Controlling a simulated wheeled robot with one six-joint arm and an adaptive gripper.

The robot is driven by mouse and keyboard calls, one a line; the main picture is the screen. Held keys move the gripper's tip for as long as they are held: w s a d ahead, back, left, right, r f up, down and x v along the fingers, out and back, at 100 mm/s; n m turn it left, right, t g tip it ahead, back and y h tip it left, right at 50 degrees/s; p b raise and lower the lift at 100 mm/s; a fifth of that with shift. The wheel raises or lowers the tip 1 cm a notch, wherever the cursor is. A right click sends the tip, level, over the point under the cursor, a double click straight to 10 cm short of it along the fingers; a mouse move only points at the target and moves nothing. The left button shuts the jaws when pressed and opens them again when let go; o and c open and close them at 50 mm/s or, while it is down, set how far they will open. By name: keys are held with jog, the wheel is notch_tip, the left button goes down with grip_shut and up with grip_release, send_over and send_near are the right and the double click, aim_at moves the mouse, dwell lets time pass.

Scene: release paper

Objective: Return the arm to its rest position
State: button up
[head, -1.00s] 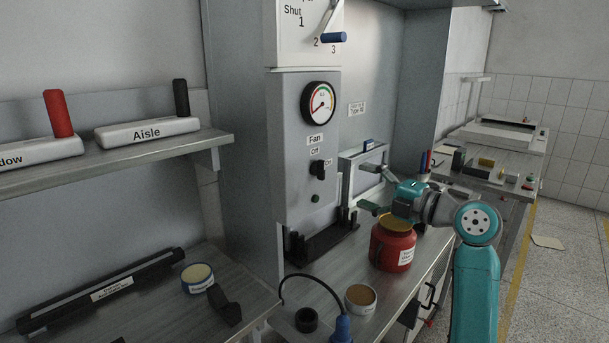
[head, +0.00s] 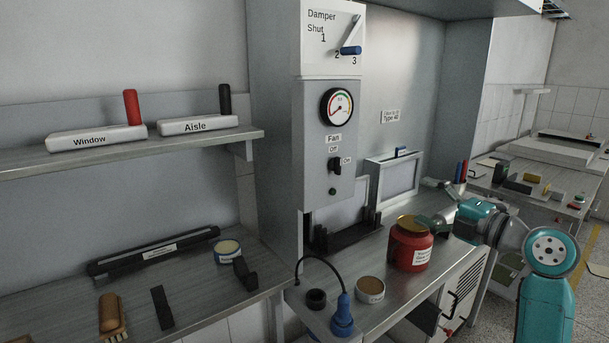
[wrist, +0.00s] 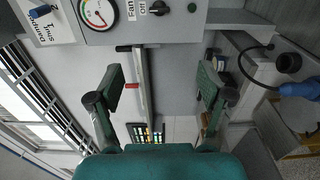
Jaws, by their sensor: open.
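My arm shows at the right of the head view, with a teal link and joint. My gripper (head: 438,205) points left, beside and behind the red jar (head: 411,252) on the bench. In the wrist view my gripper (wrist: 161,85) has its two dark green fingers wide apart, with nothing held between them. In the head view the far finger is partly hidden, and I cannot tell whether the near finger touches the jar's top edge.
A panel with a gauge (head: 337,106) and fan switch (head: 336,164) rises behind the bench. An open tin (head: 370,289), blue bottle (head: 343,318) and black rack (head: 345,233) stand near the jar. A shelf (head: 80,161) holds the Window and Aisle handles. Floor is open at right.

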jog(key=s+a+f+m+t+h, duration=0.15)
jog(key=f+m, duration=0.35)
jog(key=f, duration=0.6)
jog(key=s+f+m+h, duration=0.3)
jog(key=f+m, duration=0.2)
jog(key=f, duration=0.5)
jog(key=s+a+f+m+h, duration=0.3)
jog(key=s+f+m, duration=0.5)
jog(key=s+f, duration=0.85)
jog(key=s+a+f+m+g+h, duration=0.1)
jog(key=s+f+m+h, duration=0.15)
jog(key=s, duration=1.05)
jog(key=s+f+m+h, duration=0.1)
jog(key=s+m, duration=0.3)
jog(key=s, duration=1)
jog(key=r+v, duration=0.2)
jog(key=v, duration=0.8)
jog(key=shift+w+a+m, duration=0.35)
jog(key=shift+a+m, duration=0.05)
jog(key=shift+m, duration=0.05)
